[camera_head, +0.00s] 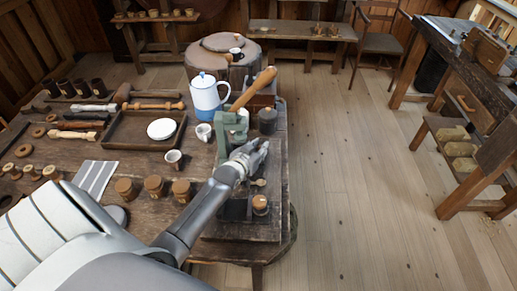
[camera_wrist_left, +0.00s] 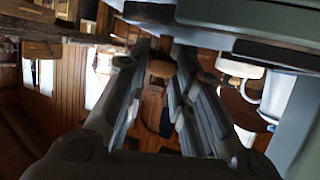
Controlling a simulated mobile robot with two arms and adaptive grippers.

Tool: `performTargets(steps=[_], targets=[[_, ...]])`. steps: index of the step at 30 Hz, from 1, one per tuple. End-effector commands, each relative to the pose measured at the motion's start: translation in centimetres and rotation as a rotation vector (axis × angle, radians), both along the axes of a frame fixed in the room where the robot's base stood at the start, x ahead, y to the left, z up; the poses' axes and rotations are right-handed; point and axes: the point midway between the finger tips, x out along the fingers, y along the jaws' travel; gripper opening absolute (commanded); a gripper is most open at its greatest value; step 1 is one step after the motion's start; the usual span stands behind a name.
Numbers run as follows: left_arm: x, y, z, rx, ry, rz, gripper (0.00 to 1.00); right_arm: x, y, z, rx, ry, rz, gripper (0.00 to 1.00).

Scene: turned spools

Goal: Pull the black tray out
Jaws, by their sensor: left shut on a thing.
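A green lever machine (camera_head: 233,121) with a long wooden handle stands on the wooden table in the head view. My left gripper (camera_head: 264,149) reaches in front of it and hides part of its base. In the left wrist view, the two fingers (camera_wrist_left: 162,48) are close together at a dark flat edge under a pale green body. This edge looks like the black tray (camera_wrist_left: 150,14). The fingers are shut on it, though the contact itself is hard to see. Most of the tray is hidden in the head view. My right gripper is not in view.
A blue and white pot (camera_head: 206,94) and a white mug (camera_head: 204,132) stand left of the machine. A dark canister (camera_head: 267,121) stands at its right. A wood-lidded jar (camera_head: 260,204) stands in front. Floor is clear right of the table.

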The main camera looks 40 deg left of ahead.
Motion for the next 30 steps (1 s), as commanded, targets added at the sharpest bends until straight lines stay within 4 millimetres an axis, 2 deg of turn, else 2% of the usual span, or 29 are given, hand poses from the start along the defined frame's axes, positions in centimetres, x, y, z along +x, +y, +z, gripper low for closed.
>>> performTargets(steps=[7, 15, 18, 29, 30], targets=[[0.4, -0.7, 0.0, -0.002, 0.0, 0.001, 0.0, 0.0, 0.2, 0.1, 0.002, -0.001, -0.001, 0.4], [3.0, -5.0, -0.1, -0.006, 0.0, 0.001, 0.0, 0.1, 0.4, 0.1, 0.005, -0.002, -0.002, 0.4], [3.6, -5.9, -0.1, -0.004, 0.0, 0.002, 0.0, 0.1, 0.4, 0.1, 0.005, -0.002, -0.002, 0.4], [3.9, -6.3, -0.1, -0.001, 0.003, 0.0, 0.0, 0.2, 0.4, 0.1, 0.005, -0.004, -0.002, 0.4], [3.9, -6.3, -0.1, -0.001, 0.003, 0.0, 0.24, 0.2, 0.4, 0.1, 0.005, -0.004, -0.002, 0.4]])
